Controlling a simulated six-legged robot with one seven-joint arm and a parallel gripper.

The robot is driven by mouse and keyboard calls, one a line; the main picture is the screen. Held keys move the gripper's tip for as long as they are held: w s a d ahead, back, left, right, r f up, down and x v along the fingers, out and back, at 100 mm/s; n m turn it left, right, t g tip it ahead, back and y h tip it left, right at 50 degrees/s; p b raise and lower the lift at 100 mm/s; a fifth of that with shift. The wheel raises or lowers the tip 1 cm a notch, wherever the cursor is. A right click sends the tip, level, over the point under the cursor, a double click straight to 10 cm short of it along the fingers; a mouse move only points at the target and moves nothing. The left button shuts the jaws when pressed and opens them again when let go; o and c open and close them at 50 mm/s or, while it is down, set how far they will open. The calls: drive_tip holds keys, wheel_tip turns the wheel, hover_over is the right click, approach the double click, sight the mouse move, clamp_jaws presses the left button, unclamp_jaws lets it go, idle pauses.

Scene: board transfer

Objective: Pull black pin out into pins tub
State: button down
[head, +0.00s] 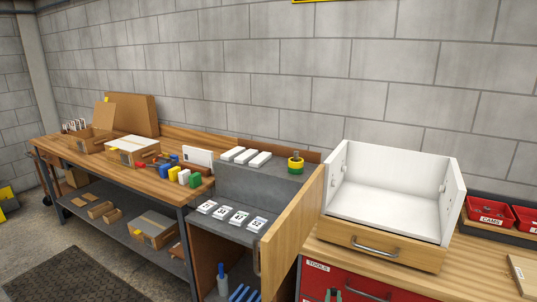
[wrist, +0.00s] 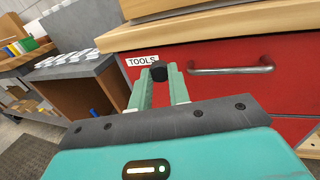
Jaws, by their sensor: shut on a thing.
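My gripper (wrist: 160,80) is in the middle of the wrist view, its two pale green fingers shut on a small black pin (wrist: 159,72). Only the pin's dark rounded end shows between the fingertips. The gripper and pin are in front of the red drawer front with the TOOLS label; I cannot tell the gap between them. Red tubs stand at the right, one labelled CAMS (head: 489,212); the label on the other tub (head: 525,219) is not readable, so I cannot tell the pins tub.
A white open box with a wooden front (head: 375,249) stands on the wooden bench. The red drawer (wrist: 225,85) has a metal handle (wrist: 232,68). An open wooden cabinet door (head: 292,232) juts out left of it. Cards and coloured blocks lie on the left benches.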

drive_tip(key=s+a+f+n+y, duration=0.2)
drive_tip(key=a+f+y, duration=0.2)
drive_tip(key=f, duration=0.2)
drive_tip(key=shift+s+f, duration=0.2)
drive_tip(key=shift+f, duration=0.1)
drive_tip(key=shift+n, duration=0.3)
